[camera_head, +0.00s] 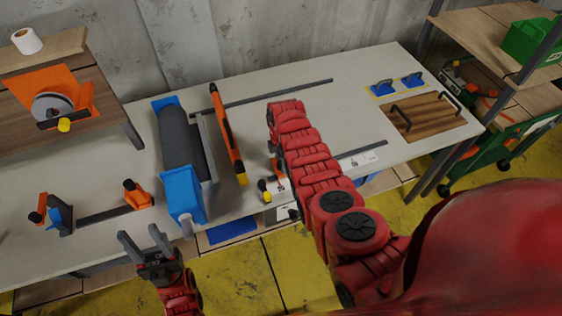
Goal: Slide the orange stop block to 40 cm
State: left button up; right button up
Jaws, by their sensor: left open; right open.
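An orange block (136,194) sits at the right end of a short dark rail (100,214) on the left part of the workbench. An orange and dark blue fitting (52,215) stands at the rail's other end. A long orange bar (225,128) lies across the bench middle; I cannot tell which orange part is the stop block, and no scale marks are readable. My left gripper (141,236) is open and empty at the bench's front edge, below the orange block and apart from it.
A blue-ended dark roller (182,150) stands between the block and the orange bar. A black-and-yellow knob (265,190) is close to my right arm.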

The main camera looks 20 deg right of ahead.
jog(key=shift+f, duration=0.25)
grip_shut()
dwell(0.3)
dwell(1.0)
